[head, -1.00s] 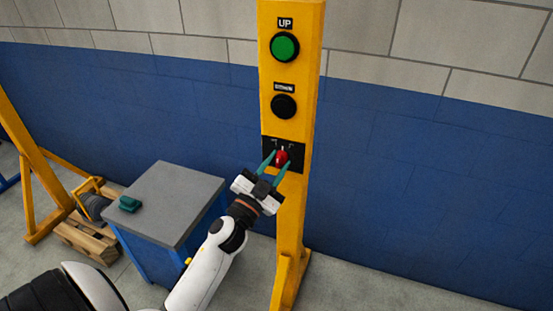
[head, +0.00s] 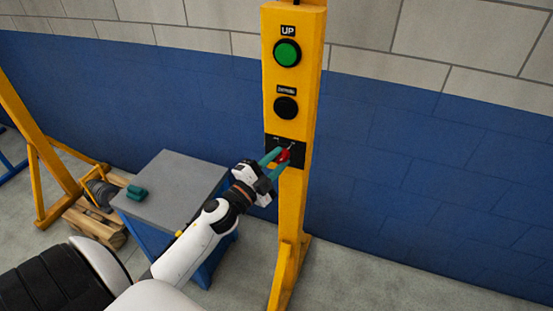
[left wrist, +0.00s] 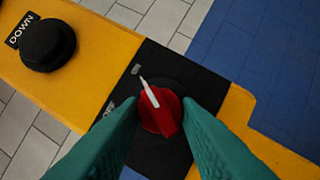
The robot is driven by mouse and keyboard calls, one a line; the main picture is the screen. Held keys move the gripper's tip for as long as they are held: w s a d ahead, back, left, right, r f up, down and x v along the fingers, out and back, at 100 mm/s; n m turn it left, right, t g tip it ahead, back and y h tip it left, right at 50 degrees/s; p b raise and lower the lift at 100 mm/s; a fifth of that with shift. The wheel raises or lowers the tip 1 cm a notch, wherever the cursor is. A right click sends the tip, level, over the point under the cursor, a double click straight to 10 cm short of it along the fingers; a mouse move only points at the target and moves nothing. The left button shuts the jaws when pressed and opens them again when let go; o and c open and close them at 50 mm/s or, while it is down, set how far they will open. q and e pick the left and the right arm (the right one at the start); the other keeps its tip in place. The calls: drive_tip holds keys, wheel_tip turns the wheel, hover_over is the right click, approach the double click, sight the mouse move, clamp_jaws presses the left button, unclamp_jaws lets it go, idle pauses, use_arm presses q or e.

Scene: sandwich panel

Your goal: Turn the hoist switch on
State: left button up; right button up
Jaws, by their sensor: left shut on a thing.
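The hoist switch is a red knob (head: 285,155) on a black plate (head: 299,157) low on the yellow post's panel. In the left wrist view the red knob (left wrist: 162,116) has a white pointer line, which points toward the small "ON" label (left wrist: 136,70). The "OFF" label (left wrist: 108,108) is partly behind a finger. My left gripper (head: 283,157) is shut on the knob, with one teal finger on each side, as the left wrist view also shows (left wrist: 160,108). My right gripper is not in view.
A green UP button (head: 287,53) and a black DOWN button (head: 285,107) sit above the switch on the yellow post (head: 293,215). A grey-topped blue cabinet (head: 178,190) with a small green item (head: 137,192) stands left. A wooden pallet (head: 97,224) lies farther left.

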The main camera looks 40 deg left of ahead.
use_arm(q)
drive_tip(key=o, duration=1)
drive_tip(key=shift+c, duration=0.2)
drive_tip(key=b+v, duration=0.4)
drive_tip(key=v, duration=0.8)
